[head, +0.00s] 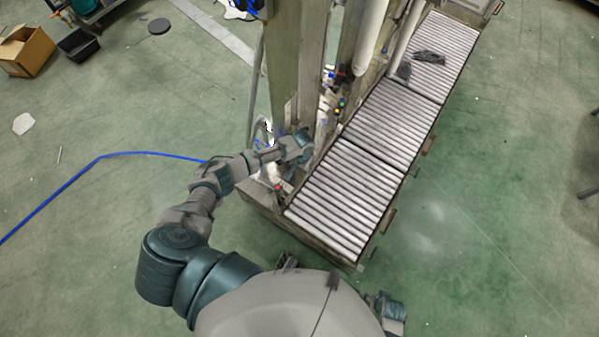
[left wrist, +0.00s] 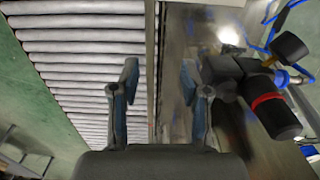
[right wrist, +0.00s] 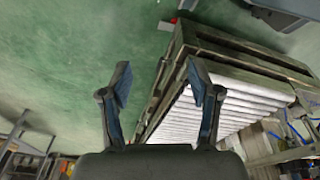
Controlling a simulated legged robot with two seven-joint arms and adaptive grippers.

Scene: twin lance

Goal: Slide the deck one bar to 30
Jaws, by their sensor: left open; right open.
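A roller conveyor runs from front to back right in the head view, in three roller sections: near (head: 343,203), middle (head: 386,122) and far (head: 440,52). I cannot tell which part is the deck one bar, and no scale reading is legible. My left gripper (head: 299,146) is beside the near section, at the machine's post. In the left wrist view, its fingers (left wrist: 160,78) are apart and empty, with rollers (left wrist: 85,60) to the left and a metal edge between them. My right gripper (right wrist: 160,80) is open and empty; conveyor rollers (right wrist: 215,115) show beyond its right finger.
A tall machine post (head: 295,60) stands left of the conveyor. Black fittings with a red ring (left wrist: 265,104) and blue hoses are close to my left gripper's right side. Dark items (head: 428,57) lie on the far rollers. A blue hose (head: 100,158) crosses the open green floor.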

